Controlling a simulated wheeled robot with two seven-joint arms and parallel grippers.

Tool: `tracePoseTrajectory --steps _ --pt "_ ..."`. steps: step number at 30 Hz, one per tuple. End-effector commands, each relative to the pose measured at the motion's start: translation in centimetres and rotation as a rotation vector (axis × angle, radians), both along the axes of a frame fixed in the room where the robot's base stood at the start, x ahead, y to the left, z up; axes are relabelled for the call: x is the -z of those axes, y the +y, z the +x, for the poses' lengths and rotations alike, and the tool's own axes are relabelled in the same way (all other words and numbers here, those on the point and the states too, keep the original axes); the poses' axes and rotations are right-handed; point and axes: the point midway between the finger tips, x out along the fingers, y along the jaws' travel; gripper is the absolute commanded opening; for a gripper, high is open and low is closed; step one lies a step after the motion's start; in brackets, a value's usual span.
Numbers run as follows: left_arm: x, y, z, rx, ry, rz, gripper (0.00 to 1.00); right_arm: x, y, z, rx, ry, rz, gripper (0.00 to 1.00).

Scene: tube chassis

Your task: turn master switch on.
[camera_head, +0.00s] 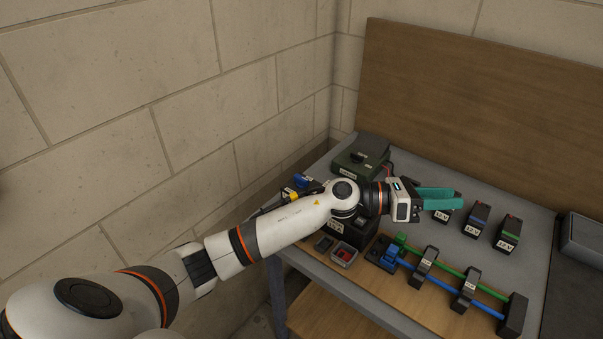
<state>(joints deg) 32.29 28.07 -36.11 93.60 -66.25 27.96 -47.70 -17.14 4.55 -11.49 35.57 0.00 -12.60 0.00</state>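My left arm reaches in from the left over the workbench (388,310). Its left gripper (455,198) has teal fingers that point right, above the bench near the small 12 V blocks. The fingers lie close together from this angle, and I cannot tell whether a gap is between them. I see nothing held. A small grey box with a red part (345,254) sits at the bench's front left edge and may be the master switch; its label is too small to read. A black box (352,240) behind it is partly hidden by my arm. My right gripper is not in view.
Green and blue tubes (432,286) run through black clamps on a wooden board. Several 12 V blocks (509,233) stand behind them. A dark green case (361,156) is at the back left. A grey tray (582,240) is at the right. A wooden panel (470,105) stands behind.

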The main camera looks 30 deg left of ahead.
Motion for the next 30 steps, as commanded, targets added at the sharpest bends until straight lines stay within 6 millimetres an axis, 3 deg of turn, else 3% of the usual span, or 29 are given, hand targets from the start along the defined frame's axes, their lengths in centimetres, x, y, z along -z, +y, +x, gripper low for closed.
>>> tracePoseTrajectory --steps 2,5,8,9,12,15,18,23,30 --pt "1.2 1.0 1.1 0.104 -0.130 0.277 0.36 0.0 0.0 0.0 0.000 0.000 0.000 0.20" --pt "3.4 4.3 2.4 0.240 -0.240 0.631 0.36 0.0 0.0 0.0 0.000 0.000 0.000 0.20" --pt "4.7 10.3 3.8 0.370 -0.279 0.976 0.36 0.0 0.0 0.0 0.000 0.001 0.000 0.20" --pt "4.8 13.2 4.2 0.419 -0.273 1.104 0.36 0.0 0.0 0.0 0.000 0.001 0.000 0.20" --pt "3.8 20.8 4.6 0.532 -0.206 1.374 0.36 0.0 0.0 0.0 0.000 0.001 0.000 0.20" --pt "2.0 27.1 4.0 0.618 -0.102 1.553 0.36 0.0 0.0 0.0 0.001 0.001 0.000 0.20" --pt "0.2 31.3 3.0 0.675 -0.010 1.651 0.36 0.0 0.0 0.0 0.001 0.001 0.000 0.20" --pt "-0.7 33.6 2.2 0.714 0.057 1.701 0.36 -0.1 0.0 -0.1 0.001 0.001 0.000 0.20" --pt "2.6 33.6 2.1 0.722 0.063 1.699 0.36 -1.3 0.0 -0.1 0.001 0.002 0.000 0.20"
